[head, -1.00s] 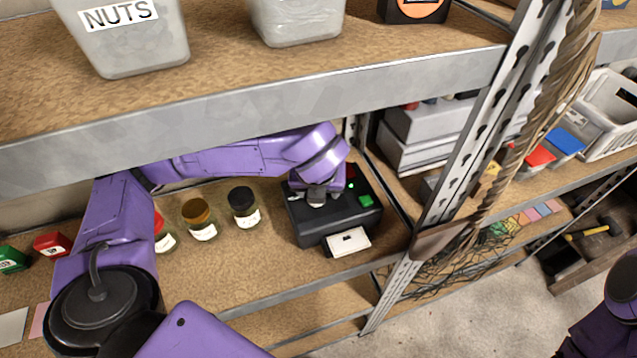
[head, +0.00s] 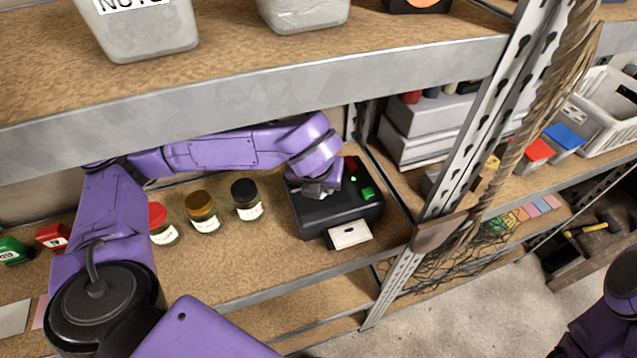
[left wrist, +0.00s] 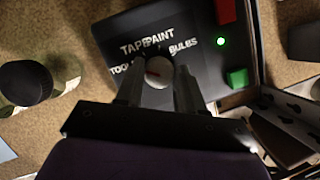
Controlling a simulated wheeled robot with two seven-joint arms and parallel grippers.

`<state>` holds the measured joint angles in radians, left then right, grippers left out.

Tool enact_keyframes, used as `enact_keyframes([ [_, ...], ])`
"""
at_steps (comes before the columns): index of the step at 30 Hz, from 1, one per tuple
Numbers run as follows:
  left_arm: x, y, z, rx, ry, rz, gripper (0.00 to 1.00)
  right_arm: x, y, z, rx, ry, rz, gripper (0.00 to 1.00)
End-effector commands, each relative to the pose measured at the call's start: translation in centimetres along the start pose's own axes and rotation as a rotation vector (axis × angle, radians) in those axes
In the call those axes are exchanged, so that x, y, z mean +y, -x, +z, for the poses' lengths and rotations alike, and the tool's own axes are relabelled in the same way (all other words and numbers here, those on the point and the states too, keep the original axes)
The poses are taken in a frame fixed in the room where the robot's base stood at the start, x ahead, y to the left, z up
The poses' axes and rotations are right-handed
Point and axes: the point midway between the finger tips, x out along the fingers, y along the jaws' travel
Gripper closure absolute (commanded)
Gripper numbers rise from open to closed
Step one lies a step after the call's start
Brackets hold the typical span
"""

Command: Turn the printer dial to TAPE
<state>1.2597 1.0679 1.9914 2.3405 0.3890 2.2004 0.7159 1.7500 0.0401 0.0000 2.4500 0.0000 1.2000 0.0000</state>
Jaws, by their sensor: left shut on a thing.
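The printer (head: 340,210) is a black box on the lower shelf, with a green button (head: 368,193), a lit green light and a white label at its front slot. In the left wrist view the printer top (left wrist: 205,70) carries the words TAPE, PAINT, BULBS and a partly hidden TOOLS. The round grey dial (left wrist: 158,72) with a red mark sits between the fingers of my left gripper (left wrist: 158,80). My left gripper (head: 318,192) is shut on the dial, which it hides in the head view. The red mark lies toward the dial's left side. My right gripper is out of view.
Jars with black (head: 245,190), amber (head: 200,205) and red (head: 157,215) lids stand left of the printer. The upper shelf edge (head: 250,90) runs above my left arm. A metal upright (head: 470,160) with hanging rope stands to the right.

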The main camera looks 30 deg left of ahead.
Motion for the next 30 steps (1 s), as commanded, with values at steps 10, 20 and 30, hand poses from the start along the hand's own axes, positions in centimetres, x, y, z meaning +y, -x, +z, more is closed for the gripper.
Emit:
enact_keyframes([
  [10,0.2,0.1,0.2,-0.005,-0.246,-0.102,0.93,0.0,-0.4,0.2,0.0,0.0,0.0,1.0],
  [20,0.3,0.2,0.2,-0.004,-0.443,-0.184,0.93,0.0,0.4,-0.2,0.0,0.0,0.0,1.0],
  [30,0.3,0.1,0.2,-0.005,-0.53,-0.22,0.93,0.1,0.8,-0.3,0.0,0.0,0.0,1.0],
])
